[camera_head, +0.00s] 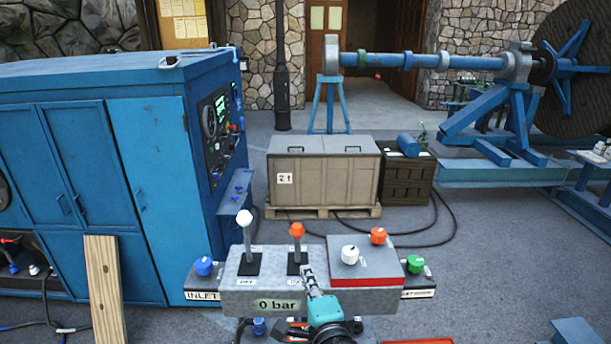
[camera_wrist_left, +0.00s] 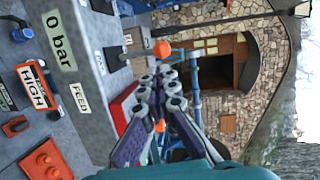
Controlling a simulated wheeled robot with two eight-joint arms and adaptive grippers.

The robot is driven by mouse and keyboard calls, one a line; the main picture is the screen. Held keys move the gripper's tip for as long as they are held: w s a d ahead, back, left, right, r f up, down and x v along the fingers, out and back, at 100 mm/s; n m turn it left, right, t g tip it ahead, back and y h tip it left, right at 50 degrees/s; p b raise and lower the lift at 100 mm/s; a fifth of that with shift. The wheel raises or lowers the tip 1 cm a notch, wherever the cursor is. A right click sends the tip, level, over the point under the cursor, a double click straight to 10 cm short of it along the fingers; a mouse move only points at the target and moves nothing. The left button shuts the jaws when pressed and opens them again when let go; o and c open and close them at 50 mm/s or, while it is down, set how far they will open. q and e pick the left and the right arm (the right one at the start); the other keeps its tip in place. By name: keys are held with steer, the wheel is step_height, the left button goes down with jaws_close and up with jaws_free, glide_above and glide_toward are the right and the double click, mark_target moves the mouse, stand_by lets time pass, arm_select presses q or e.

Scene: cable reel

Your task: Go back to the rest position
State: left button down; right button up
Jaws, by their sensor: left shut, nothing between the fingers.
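My left gripper (camera_head: 307,271) is at the front of a grey control console (camera_head: 240,300), just below an orange-topped lever (camera_head: 296,230). Its fingers are together with nothing between them. In the left wrist view the closed fingers (camera_wrist_left: 165,75) point up the picture, beside the orange lever knob (camera_wrist_left: 162,48); I cannot tell whether they touch the lever. The console reads "0 bar". A white-topped lever (camera_head: 244,218) stands to the left of the orange one. My right gripper is in neither view.
A blue knob (camera_head: 204,266) and green knob (camera_head: 415,264) flank the console. A blue cabinet (camera_head: 80,150) stands left, a crate (camera_head: 322,175) behind. Floor shows at right.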

arm_select(q)
steer(key=s+a+f+n+g+b, duration=0.3)
steer(key=a+f+n+b, duration=0.1)
steer(key=a+f, duration=0.45)
steer(key=s+a+f+n+g+b, duration=0.2)
steer(key=a+f+n+g+b, duration=0.15)
steer(key=a+f, duration=0.55)
steer(key=s+a+f+n+g+h+b, duration=0.1)
steer(key=s+f+n+g+h+b, duration=0.1)
steer(key=s+f+n+b, duration=0.3)
steer(key=s+f+n+h, duration=0.1)
steer(key=s+f+n, duration=0.2)
steer(key=f, duration=0.3)
steer(key=shift+s+a+f, duration=0.25)
